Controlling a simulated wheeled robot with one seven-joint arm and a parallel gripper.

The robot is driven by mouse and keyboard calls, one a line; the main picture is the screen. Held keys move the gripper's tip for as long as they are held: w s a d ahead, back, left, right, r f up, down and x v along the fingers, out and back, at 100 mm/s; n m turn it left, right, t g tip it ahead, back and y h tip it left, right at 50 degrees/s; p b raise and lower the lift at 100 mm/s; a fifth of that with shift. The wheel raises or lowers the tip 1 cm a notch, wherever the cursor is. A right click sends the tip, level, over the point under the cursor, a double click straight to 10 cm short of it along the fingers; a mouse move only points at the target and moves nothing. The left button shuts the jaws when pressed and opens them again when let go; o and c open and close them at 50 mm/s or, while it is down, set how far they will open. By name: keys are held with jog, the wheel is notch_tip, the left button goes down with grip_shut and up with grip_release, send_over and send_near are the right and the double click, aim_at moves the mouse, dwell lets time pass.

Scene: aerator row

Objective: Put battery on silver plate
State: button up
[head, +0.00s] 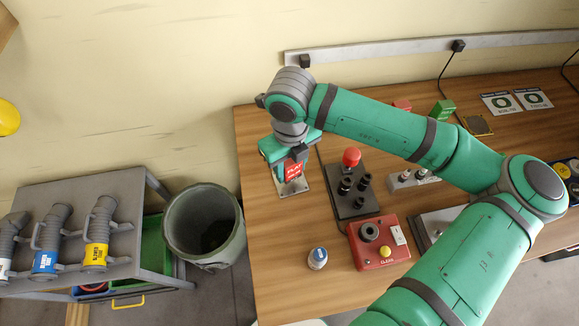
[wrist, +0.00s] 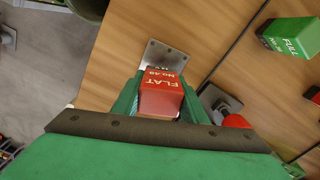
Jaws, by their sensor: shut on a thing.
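A red battery (head: 293,171) with white lettering is between the fingers of my gripper (head: 291,163), which is shut on it. In the wrist view the battery (wrist: 162,97) reads "FLAT". The silver plate (head: 296,187) lies on the wooden table near its left end, directly below the battery. In the wrist view the plate (wrist: 166,50) shows just beyond the battery, with small holes. I cannot tell whether the battery touches the plate. A green battery marked "FULL" (wrist: 295,38) stands to the right in the wrist view.
A black control box with a red knob (head: 350,158) stands close right of my gripper. A red button box (head: 379,242) and a small blue-topped jar (head: 317,258) are nearer the front. A grey bin (head: 203,222) stands left of the table.

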aim_at(290, 173)
jog(key=shift+w+f, duration=0.2)
jog(key=shift+f, duration=0.2)
jog(key=shift+w+f, duration=0.15)
jog(key=shift+f, duration=0.45)
jog(key=shift+w+f, duration=0.15)
jog(key=shift+f, duration=0.75)
jog(key=shift+s, duration=0.2)
jog(key=shift+f, duration=0.1)
jog(key=o, duration=1.4)
jog(key=shift+f, duration=0.1)
notch_tip(290, 173, up, 12)
jog(key=shift+r, duration=0.2)
